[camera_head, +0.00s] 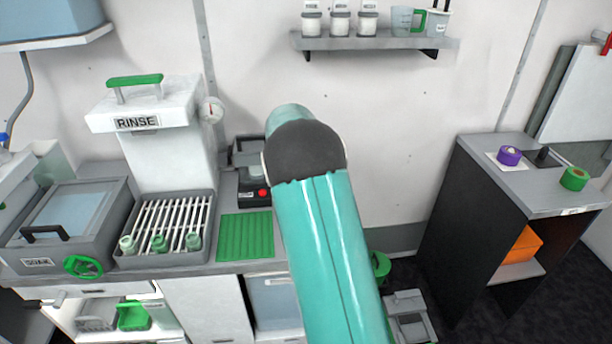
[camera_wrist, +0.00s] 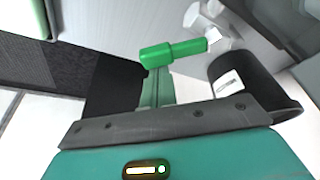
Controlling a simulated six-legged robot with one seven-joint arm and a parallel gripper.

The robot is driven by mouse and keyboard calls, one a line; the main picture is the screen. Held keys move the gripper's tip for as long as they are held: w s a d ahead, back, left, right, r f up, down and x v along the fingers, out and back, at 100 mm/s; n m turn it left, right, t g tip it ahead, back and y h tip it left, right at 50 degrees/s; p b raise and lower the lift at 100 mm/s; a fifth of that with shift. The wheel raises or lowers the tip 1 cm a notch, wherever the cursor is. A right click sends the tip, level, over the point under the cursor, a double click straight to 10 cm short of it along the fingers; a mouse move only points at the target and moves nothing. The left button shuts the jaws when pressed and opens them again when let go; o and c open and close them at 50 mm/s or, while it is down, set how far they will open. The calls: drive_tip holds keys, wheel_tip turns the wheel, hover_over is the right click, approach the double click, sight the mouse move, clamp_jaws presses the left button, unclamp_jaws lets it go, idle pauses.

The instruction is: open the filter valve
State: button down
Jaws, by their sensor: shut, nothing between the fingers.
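A green lever handle (camera_wrist: 180,52) shows in the wrist view, on a pale metal fitting (camera_wrist: 208,22) with hexagonal nuts; it looks like the filter valve. The lever lies roughly crosswise in the picture, its right end at the fitting. My gripper (camera_wrist: 157,85) is shut and empty, its narrow teal fingers pointing up at the lever's left part. The fingertips are at or just under the lever; I cannot tell whether they touch it. In the head view my teal arm covers the middle, and my gripper and the valve's fitting are hidden.
A green round part (camera_head: 380,265) shows beside my arm, low down. The counter holds a rinse unit (camera_head: 150,120), a rack with bottles (camera_head: 165,225), and a soak basin (camera_head: 70,215) with a green handwheel (camera_head: 83,266). A dark cabinet (camera_head: 470,225) stands at right.

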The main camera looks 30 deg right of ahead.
drive_tip(key=a+m, duration=0.1)
drive_tip(key=a+m+g, duration=0.1)
drive_tip(key=m, duration=0.1)
drive_tip(key=shift+s+a+m, duration=0.1)
drive_tip(key=shift+s+m, duration=0.2)
drive_tip(key=a+m, duration=0.1)
drive_tip(key=m+g, duration=0.1)
drive_tip(key=m, duration=0.1)
drive_tip(key=shift+a, duration=0.75)
